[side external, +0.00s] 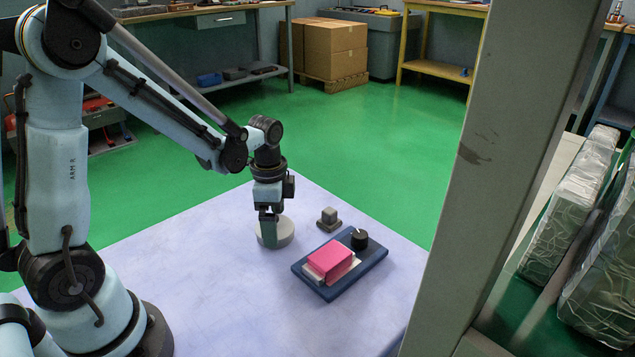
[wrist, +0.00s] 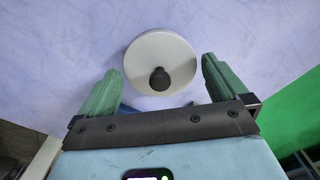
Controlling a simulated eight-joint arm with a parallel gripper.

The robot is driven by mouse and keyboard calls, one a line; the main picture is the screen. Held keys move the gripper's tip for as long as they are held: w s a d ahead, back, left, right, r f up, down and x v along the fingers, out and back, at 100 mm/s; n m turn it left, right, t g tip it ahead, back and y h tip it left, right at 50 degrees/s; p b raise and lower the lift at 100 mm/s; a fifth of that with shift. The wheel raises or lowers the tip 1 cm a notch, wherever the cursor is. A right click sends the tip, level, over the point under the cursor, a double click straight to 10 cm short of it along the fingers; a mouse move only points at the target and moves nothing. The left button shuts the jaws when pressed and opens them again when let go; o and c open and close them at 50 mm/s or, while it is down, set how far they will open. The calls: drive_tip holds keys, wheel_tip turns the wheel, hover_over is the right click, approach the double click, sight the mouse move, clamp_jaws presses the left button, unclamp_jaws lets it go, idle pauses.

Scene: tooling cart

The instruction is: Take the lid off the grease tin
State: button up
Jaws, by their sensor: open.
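The grease tin (side external: 287,236) is a squat, round, pale grey shape on the table in the side external view, partly hidden by my gripper (side external: 268,238). In the wrist view its round pale lid (wrist: 144,54) carries a dark knob (wrist: 160,79). My gripper's two green fingers (wrist: 160,66) are open and spread to either side of the knob, with nothing between them gripped. The lid lies ahead of the fingers in that view. The side external view does not show the knob, and whether the fingers touch the lid cannot be told.
A dark blue tray (side external: 325,291) to the right holds a pink block (side external: 330,258) on something white, and a black knob-like piece (side external: 359,238). A small grey block on a base (side external: 328,219) stands behind the tray. The pale table (side external: 195,290) is clear in front.

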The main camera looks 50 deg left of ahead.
drive_tip(key=shift+c, duration=0.5)
drive_tip(key=c, duration=0.7)
drive_tip(key=shift+o, duration=0.2)
drive_tip(key=shift+r, duration=0.15)
